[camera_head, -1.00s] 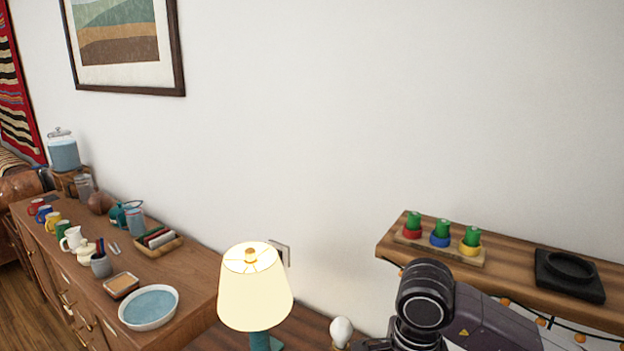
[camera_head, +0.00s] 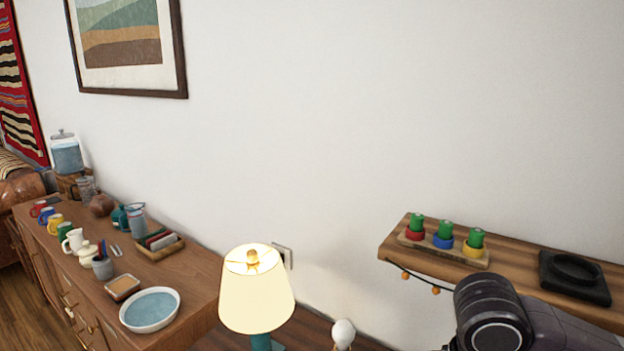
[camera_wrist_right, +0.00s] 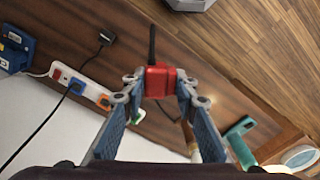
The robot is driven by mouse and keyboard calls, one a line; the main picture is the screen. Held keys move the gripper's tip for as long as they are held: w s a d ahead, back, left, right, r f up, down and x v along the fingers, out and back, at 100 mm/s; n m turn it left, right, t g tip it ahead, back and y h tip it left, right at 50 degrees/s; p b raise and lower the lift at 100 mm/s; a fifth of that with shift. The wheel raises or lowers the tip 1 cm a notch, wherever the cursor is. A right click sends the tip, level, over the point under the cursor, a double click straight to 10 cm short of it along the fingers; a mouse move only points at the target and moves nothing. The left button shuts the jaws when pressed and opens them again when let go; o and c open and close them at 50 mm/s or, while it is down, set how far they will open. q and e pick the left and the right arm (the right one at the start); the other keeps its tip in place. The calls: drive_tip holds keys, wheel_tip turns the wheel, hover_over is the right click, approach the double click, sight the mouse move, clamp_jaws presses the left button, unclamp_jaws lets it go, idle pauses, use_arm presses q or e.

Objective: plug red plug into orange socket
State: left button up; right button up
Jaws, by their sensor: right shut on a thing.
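In the right wrist view, my right gripper (camera_wrist_right: 158,88) is shut on a red plug (camera_wrist_right: 158,80), with a dark cable or prong sticking out from its far side. A white power strip (camera_wrist_right: 90,86) lies left of the gripper, partly hidden behind its left finger. The strip has a red socket, a blue plug (camera_wrist_right: 76,86) seated in it, and an orange socket (camera_wrist_right: 104,102) close to the left finger. The red plug is apart from the orange socket. In the head view only my right arm shows at bottom right. My left gripper is out of view.
A black plug (camera_wrist_right: 107,38) with a cable lies on the wood beside the strip. A blue box (camera_wrist_right: 16,48) stands at far left. The teal lamp (camera_wrist_right: 240,130) is right of the gripper.

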idle(0.7)
drive_tip(key=w+a+r+n, duration=0.4)
drive_tip(key=a+r+n, duration=0.4)
drive_tip(key=a, duration=0.5)
wheel_tip(320, 180, up, 2)
drive_tip(key=w+a+f+n, duration=0.4)
drive_tip(key=f, duration=0.1)
drive_tip(key=shift+n, duration=0.4)
drive_tip(key=s+d+r+m, duration=0.6)
drive_tip(key=d+r+m, duration=0.2)
drive_tip(key=r, duration=0.2)
